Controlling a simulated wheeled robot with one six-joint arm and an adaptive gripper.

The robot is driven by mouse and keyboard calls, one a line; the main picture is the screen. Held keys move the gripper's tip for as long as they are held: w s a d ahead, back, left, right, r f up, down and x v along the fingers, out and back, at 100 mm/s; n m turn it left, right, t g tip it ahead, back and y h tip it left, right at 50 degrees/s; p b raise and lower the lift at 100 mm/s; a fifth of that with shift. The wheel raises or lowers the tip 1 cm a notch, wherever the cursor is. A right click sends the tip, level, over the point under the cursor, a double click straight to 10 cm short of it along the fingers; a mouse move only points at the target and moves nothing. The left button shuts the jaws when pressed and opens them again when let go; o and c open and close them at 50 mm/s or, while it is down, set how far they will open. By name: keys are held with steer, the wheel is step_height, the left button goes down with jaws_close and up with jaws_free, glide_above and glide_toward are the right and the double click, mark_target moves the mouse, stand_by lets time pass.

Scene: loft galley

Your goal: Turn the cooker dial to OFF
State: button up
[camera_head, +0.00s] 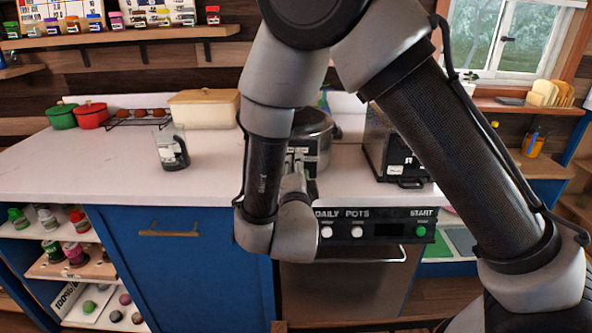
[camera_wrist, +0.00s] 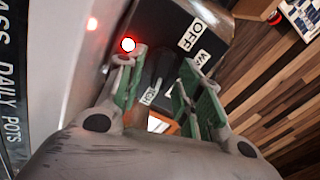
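The cooker (camera_head: 318,128) is a round metal pot-like appliance on the white counter, partly hidden behind my arm. In the wrist view its dark control face (camera_wrist: 172,18) carries a white OFF label (camera_wrist: 191,36), a second label starting with "WA" (camera_wrist: 204,59) and a partly hidden label (camera_wrist: 149,96). A red light (camera_wrist: 128,44) glows beside the face. The dark dial (camera_wrist: 164,64) appears between my fingers; its pointing direction is unclear. My gripper (camera_wrist: 161,74) is open, with green-padded fingers on either side of the dial. Contact cannot be told.
A black box-shaped appliance (camera_head: 393,150) stands right of the cooker. A glass jug (camera_head: 172,150) stands to the left on the counter (camera_head: 95,165). Below is an oven panel (camera_head: 375,228) with white knobs and a green button. The counter between jug and cooker is clear.

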steer(key=shift+c, duration=0.2)
jaws_close()
